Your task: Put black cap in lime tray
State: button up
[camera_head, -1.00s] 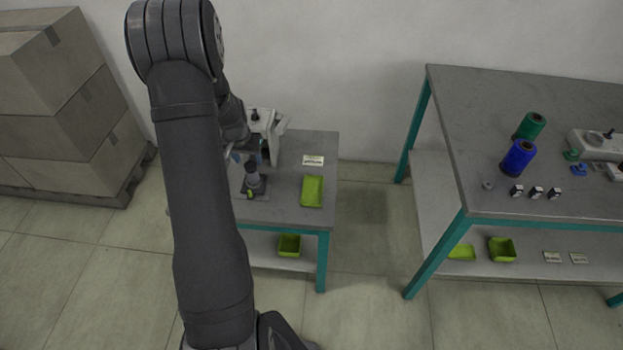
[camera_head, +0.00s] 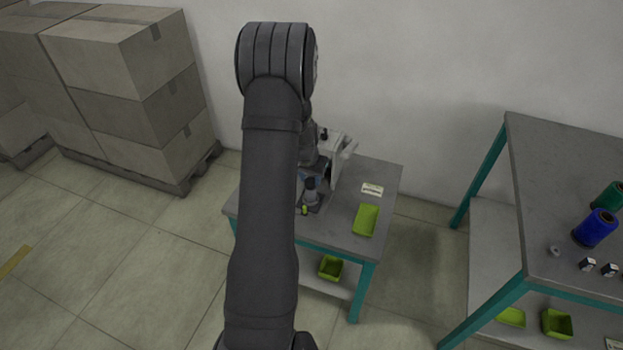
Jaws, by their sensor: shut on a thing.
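The lime tray (camera_head: 366,220) lies empty on the small grey table, near its right front part. My gripper (camera_head: 307,207) points down at the left of this table, left of the tray and apart from it. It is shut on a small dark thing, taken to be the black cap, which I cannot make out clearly. My arm hides part of the wrist and the table's left side.
A white machine (camera_head: 342,150) stands at the back of the table, beside a label card (camera_head: 372,189). A lime bin (camera_head: 331,267) sits on the lower shelf. Another bench (camera_head: 560,220) at right holds green and blue spools. Stacked cartons (camera_head: 135,75) stand left.

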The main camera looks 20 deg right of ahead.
jog(key=shift+r, duration=2.25)
jog(key=shift+a, duration=0.1)
jog(key=a+f+n+y, duration=0.1)
jog(key=a+f+n, duration=0.15)
jog(key=a, duration=0.65)
jog(key=a+f+n, duration=0.1)
jog(key=a+n, duration=0.3)
jog(key=a, duration=0.5)
jog(key=s+d+f+m+h, duration=0.1)
jog(key=s+d+m, duration=0.35)
jog(key=d, duration=0.55)
jog(key=s+d+m+g, duration=0.1)
jog(key=s+d+m, duration=0.35)
jog(key=d, duration=0.65)
jog(key=s+d+f+m+h, duration=0.1)
jog(key=s+d+m, duration=0.4)
jog(key=d, duration=0.5)
jog(key=shift+n, duration=0.75)
jog(key=shift+s+a+x, duration=0.15)
jog(key=shift+s+x, duration=0.05)
jog(key=shift+x, duration=0.95)
jog(key=shift+s+a+x, duration=0.1)
jog(key=shift+s+x, duration=0.1)
jog(key=shift+x, duration=1)
jog(key=shift+a+f, duration=0.1)
jog(key=shift+f, duration=0.55)
